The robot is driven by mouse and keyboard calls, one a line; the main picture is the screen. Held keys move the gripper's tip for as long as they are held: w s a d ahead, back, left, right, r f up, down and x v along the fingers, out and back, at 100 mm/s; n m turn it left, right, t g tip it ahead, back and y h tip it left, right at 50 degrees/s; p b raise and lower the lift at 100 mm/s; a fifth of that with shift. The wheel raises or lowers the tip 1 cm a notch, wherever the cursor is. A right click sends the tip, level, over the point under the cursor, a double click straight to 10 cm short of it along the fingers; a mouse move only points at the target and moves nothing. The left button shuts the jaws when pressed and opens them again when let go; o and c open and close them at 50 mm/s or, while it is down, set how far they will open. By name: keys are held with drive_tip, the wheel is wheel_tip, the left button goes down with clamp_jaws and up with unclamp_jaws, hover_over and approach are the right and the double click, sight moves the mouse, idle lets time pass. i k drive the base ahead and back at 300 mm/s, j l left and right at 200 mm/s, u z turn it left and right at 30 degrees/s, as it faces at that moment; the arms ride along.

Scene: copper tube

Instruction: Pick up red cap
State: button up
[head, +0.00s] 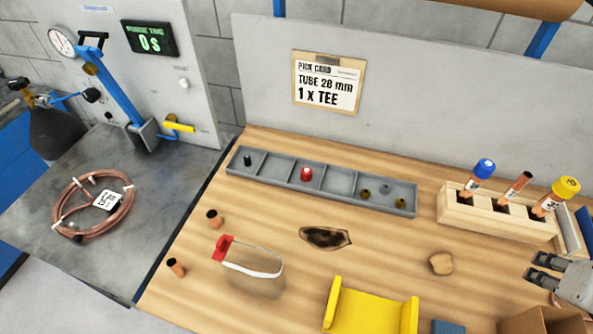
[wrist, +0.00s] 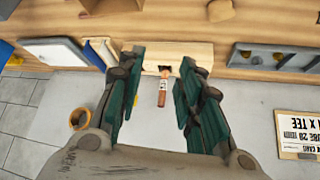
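The red cap (head: 306,173) sits in a middle compartment of the long grey tray (head: 344,200) at the back of the bench. The tray also shows at the right of the wrist view (wrist: 268,56), where I cannot make out the red cap. My gripper (head: 537,270) is at the right edge of the head view, in front of the wooden rack and well right of the cap. In the wrist view my gripper (wrist: 160,90) is open, its green-padded fingers wide apart. A copper tube (wrist: 162,92) shows between them, apart from both fingers.
The wooden rack (head: 478,211) holds tubes with a blue cap (head: 484,168) and a yellow cap (head: 566,187), and an uncapped one between. A red-handled tool (head: 222,248), a yellow stand (head: 370,310) and loose copper pieces lie in front. A wall stands behind the tray.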

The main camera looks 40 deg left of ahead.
sight(306, 175)
drive_tip(key=u, duration=1.6)
drive_tip(key=j+z, duration=0.65)
drive_tip(key=z, duration=0.25)
drive_tip(key=k, duration=0.05)
